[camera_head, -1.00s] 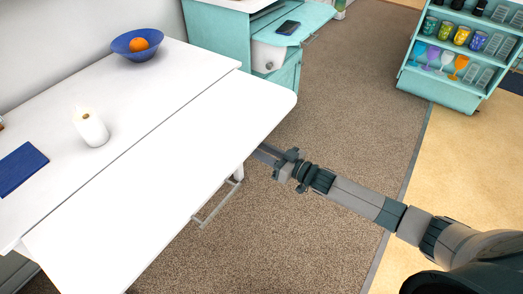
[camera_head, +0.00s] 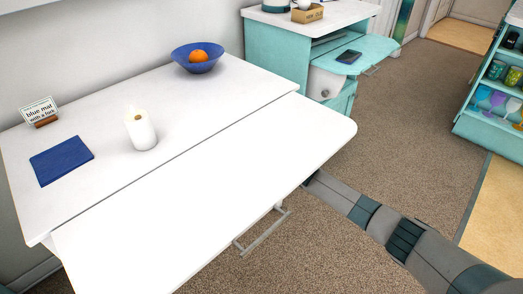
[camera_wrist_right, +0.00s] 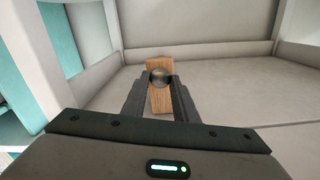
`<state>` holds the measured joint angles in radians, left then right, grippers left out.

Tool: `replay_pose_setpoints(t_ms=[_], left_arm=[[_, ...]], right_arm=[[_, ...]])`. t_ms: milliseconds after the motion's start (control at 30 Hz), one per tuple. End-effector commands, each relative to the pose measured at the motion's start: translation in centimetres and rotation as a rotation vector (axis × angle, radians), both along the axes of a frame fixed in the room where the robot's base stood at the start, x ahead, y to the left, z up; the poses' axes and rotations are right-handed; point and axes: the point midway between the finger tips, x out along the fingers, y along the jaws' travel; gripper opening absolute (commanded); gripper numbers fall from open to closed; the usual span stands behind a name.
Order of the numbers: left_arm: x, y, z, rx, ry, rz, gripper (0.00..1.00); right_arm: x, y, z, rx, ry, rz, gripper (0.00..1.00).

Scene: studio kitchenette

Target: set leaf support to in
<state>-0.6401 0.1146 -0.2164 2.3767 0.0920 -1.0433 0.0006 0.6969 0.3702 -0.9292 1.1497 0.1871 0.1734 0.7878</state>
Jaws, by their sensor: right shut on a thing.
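The white table's drop leaf (camera_head: 215,185) is raised and level with the fixed top in the head view. In the right wrist view, a wooden piece (camera_wrist_right: 159,64) with a round metal knob (camera_wrist_right: 160,76), which looks like the leaf support, is straight ahead. My right gripper (camera_wrist_right: 160,84) is shut on the knob, with one finger on each side. In the head view my right arm goes under the leaf's edge and its gripper is hidden there. My left gripper is in neither current view.
On the table stand a blue bowl (camera_head: 188,63) with an orange (camera_head: 199,56), a white candle (camera_head: 141,131), a blue mat (camera_head: 61,160) and a small sign (camera_head: 39,110). A metal bar (camera_head: 262,232) shows below the leaf.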

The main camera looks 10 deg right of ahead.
Motion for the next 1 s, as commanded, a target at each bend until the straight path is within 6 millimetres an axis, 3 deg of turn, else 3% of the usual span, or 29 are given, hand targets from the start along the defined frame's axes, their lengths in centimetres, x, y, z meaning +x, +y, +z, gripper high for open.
replay_pose_setpoints(t_ms=[367, 400, 467, 1000], left_arm=[[0.12, -0.23, 0.16, -0.008, -0.013, -0.001, 0.45], [0.12, -0.22, 0.16, -0.008, -0.013, -0.001, 0.45], [0.11, -0.23, 0.15, -0.008, -0.013, -0.001, 0.45], [-0.05, -0.11, 0.22, -0.003, -0.001, 0.0, 0.45]], right_arm=[[0.43, 0.28, 0.17, 0.001, 0.0, -0.001, 0.0], [0.43, 0.28, 0.19, 0.001, 0.0, -0.001, 0.31], [0.41, 0.28, 0.18, 0.001, 0.0, -0.001, 0.45], [-0.51, -0.51, -0.01, 0.0, 0.002, -0.002, 0.45]])
